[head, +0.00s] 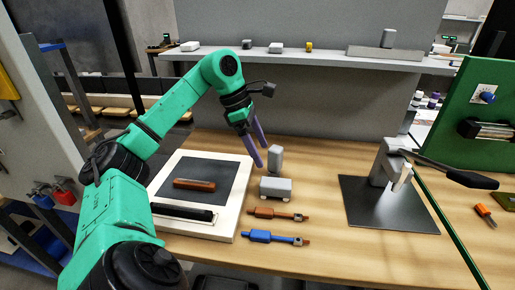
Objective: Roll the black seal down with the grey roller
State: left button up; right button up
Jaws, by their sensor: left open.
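The black seal (183,213) is a long dark strip lying along the front of a white-framed board (232,209). The grey roller (276,188) appears to be the low grey block with small rounded feet, standing on the table right of the board. An upright grey piece (275,158) shows just behind or on top of it; I cannot tell if they are joined. My left gripper (262,157) is open and empty, its purple fingers pointing down just left of the upright grey piece, apparently not touching it. My right gripper is out of view.
A red-brown bar (194,184) lies on the board's dark panel. Orange (277,214) and blue (275,238) tools lie in front of the roller. A lever device (390,170) stands on a dark plate at right. A shelf (300,55) runs behind.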

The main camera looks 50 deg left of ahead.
aim_at(276, 182)
pick_arm(q)
jog(key=x, duration=1.2)
jog(key=shift+d+f+b, duration=0.1)
jog(key=shift+f+b, duration=0.15)
jog(key=shift+b, duration=0.1)
grip_shut()
notch_tip(276, 182, up, 6)
jog(key=p, duration=0.5)
jog(key=shift+r, duration=0.15)
